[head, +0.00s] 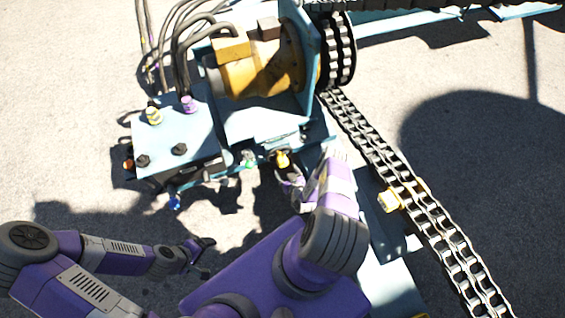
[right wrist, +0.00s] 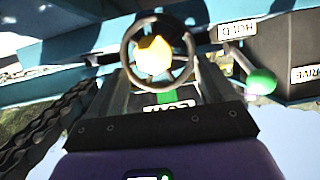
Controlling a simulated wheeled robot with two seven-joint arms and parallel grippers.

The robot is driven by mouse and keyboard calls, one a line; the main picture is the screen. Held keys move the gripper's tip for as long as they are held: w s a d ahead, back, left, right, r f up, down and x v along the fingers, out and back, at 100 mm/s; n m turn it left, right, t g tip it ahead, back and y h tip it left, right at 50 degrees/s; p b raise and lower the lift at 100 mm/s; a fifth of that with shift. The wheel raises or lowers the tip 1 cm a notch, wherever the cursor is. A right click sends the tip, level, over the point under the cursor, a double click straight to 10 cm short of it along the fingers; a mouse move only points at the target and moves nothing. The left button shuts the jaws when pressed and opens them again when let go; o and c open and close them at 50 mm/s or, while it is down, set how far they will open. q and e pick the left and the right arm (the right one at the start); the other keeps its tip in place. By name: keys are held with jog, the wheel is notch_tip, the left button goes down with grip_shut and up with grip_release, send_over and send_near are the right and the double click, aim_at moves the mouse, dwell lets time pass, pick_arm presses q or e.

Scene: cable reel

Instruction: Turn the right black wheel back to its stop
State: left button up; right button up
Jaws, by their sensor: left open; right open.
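Two black wheels sit on the sloping top of the pale blue control box in the head view. The right black wheel (head: 179,149) is right of and slightly above the left black wheel (head: 143,160). My right gripper (head: 287,176) is open, well to the right of the box, just below a yellow knob (head: 282,160). In the right wrist view a dark ring surrounds the yellow knob (right wrist: 153,54); whether the jaws touch it I cannot tell. My left gripper (head: 204,250) is open and empty, low over the ground, below the box and apart from it.
A green knob (head: 248,158) stands left of the yellow one; it also shows in the right wrist view (right wrist: 261,81). Yellow and purple fittings (head: 188,104) with hoses rise behind the wheels. A chain (head: 430,214) runs down the right. Open ground lies left of the box.

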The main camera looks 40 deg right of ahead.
aim_at(284, 165)
jog(key=shift+s+d+f, duration=0.15)
jog(key=shift+d+f, duration=0.05)
jog(key=shift+d, duration=0.05)
jog(key=shift+w+d+f+t, duration=0.1)
jog(key=shift+w+f+t, duration=0.05)
jog(key=shift+w+t, duration=0.15)
jog(key=b+x, duration=0.3)
jog(key=x, duration=0.3)
jog(key=shift+d, duration=0.1)
jog(key=shift+w+d+f+b, duration=0.1)
jog(key=shift+w+f+b, duration=0.05)
jog(key=shift+w+b, duration=0.2)
jog(key=shift+c, duration=0.3)
jog(key=c, duration=1.4)
jog(key=shift+s, duration=0.1)
